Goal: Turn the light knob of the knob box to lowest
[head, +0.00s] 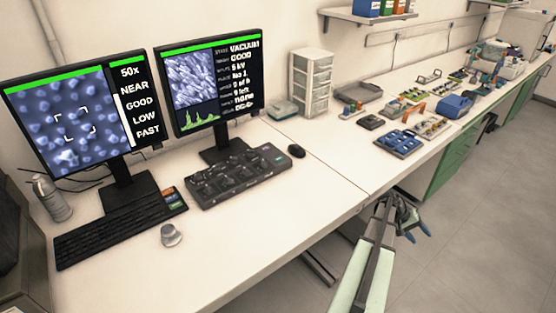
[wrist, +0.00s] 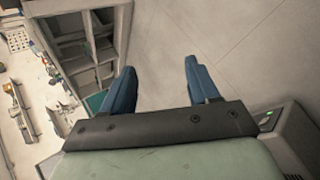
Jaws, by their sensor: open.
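The knob box (head: 238,178) is a dark, flat panel with several knobs, lying on the white desk in front of the right monitor in the head view. I cannot tell from here which knob is the light knob or how it is set. My gripper (head: 424,228) is beyond the desk's front edge, to the right of and well apart from the knob box. In the wrist view my gripper (wrist: 158,88) shows two blue fingers spread apart with nothing between them. The knob box is not in the wrist view.
The left monitor (head: 78,120) reads 50x, NEAR, GOOD, LOW, FAST. The right monitor (head: 212,84) stands behind the knob box. The desk front (head: 270,235) is clear.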

